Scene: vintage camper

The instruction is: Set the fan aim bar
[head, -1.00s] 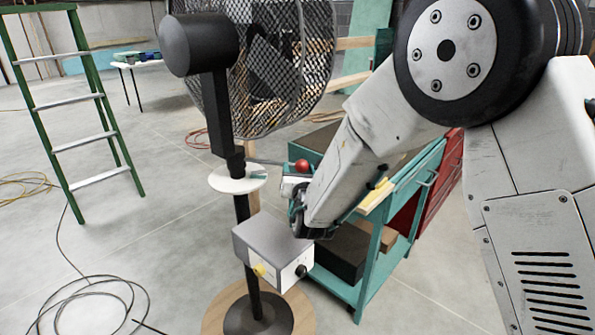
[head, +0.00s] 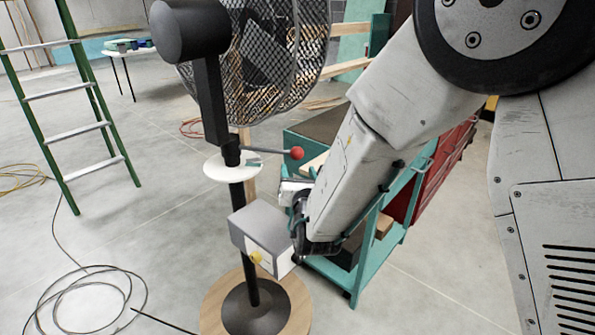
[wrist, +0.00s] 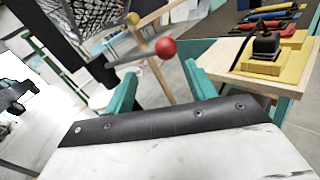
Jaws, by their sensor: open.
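The fan aim bar is a thin grey rod (head: 272,152) with a red ball (head: 297,153) at its end. It sticks out to the right from the black fan post (head: 231,150), just above a white disc (head: 232,168) with a small teal mark. In the wrist view the red ball (wrist: 166,48) shows ahead, beyond and between the teal fingertips, and the rod (wrist: 136,60) runs left from it. My gripper (wrist: 160,85) is open and empty, apart from the ball. In the head view my arm mostly hides the gripper, which is below the ball.
A grey control box (head: 262,232) with a yellow knob is on the post below the disc, close to my wrist. Green ladder (head: 75,95) at left; cable (head: 85,300) on the floor.

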